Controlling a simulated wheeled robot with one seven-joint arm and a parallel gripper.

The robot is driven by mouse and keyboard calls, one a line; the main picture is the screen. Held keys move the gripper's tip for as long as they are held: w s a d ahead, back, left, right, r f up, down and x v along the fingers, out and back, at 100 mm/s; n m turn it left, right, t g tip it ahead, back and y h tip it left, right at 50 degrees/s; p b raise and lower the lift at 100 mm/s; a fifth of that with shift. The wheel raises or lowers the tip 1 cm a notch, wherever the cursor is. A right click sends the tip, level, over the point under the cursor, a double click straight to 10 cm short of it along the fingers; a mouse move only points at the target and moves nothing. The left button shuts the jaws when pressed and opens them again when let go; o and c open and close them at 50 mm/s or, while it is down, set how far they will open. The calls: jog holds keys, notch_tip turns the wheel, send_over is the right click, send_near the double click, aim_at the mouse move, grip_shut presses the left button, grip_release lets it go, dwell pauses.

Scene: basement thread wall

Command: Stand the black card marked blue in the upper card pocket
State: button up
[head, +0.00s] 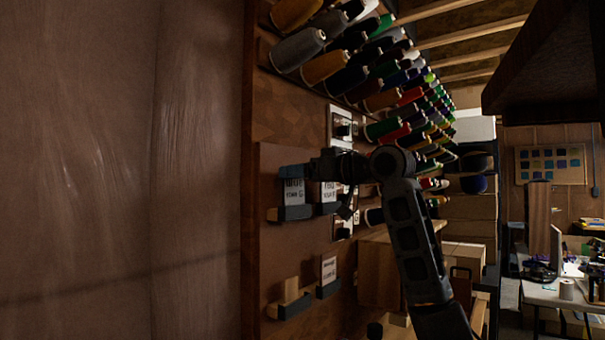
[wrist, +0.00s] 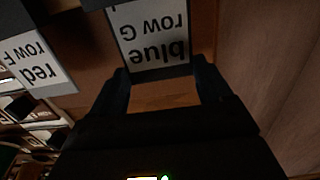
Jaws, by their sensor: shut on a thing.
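The black card marked blue (wrist: 152,38) shows in the wrist view with its white "blue row G" label upside down. My gripper (wrist: 160,86) is shut on the card's near edge, one finger at each side. In the head view the card's white label (head: 293,192) stands just above the dark upper left pocket (head: 293,213), with my gripper (head: 296,171) over its top. The card's lower end meets the pocket's front lip and appears to be inside it. How deep it sits is hidden.
A card marked red (wrist: 37,62) stands beside it in another pocket (head: 326,209). Below are a pocket with a wood block (head: 291,291) and a pocket with a labelled card (head: 329,270). Thread cones (head: 325,67) crowd the wall above and right.

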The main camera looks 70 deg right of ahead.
jog(key=o, duration=0.7)
jog(key=shift+o, duration=0.2)
jog(key=shift+s, duration=0.1)
jog(key=b+v, duration=0.1)
jog(key=v, duration=0.6)
jog(key=shift+s, duration=0.3)
